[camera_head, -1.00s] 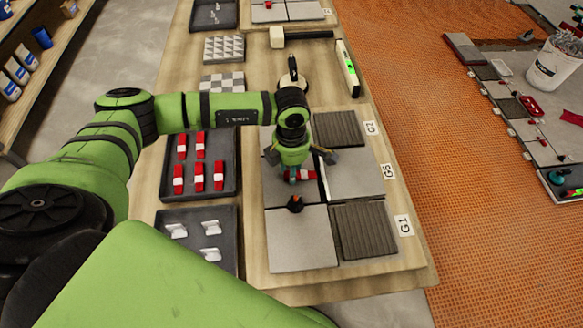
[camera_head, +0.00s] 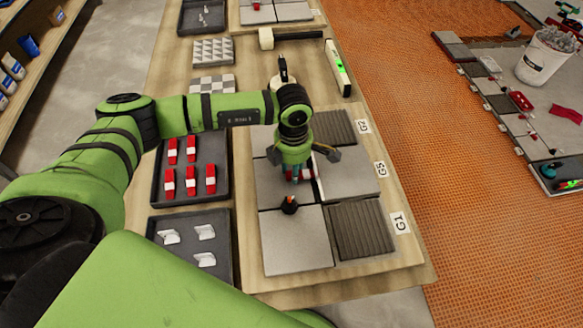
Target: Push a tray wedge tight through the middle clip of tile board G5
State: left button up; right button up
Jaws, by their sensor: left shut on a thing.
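Tile board G5 (camera_head: 350,182) is the middle board of the row, with its label (camera_head: 381,169) at its right edge. My left gripper (camera_head: 299,176) points down over its left tile, beside the seam between the tiles. It is shut on a red tray wedge (camera_head: 306,174), mostly hidden by the fingers. A white strip shows at the seam just right of the fingers. The middle clip cannot be made out clearly, so how far the wedge sits in it cannot be told. My right gripper is not in view.
A dark tray (camera_head: 222,190) holds several red-and-white wedges; another tray (camera_head: 226,262) holds white clips. A dark cone with an orange tip (camera_head: 289,205) stands near the gripper. Boards G1 (camera_head: 297,240) and G2 (camera_head: 334,127) adjoin. A mallet (camera_head: 266,39) and level (camera_head: 338,68) lie beyond.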

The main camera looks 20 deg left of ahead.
pick_arm(q)
jog(key=shift+w+d+r+b, duration=0.1)
jog(key=shift+w+d+b, duration=0.45)
jog(key=shift+d, duration=0.2)
dwell(1.1)
jog(key=o, duration=0.9)
jog(key=shift+o, duration=0.2)
jog(key=shift+s, duration=0.1)
notch_tip(320, 180, up, 12)
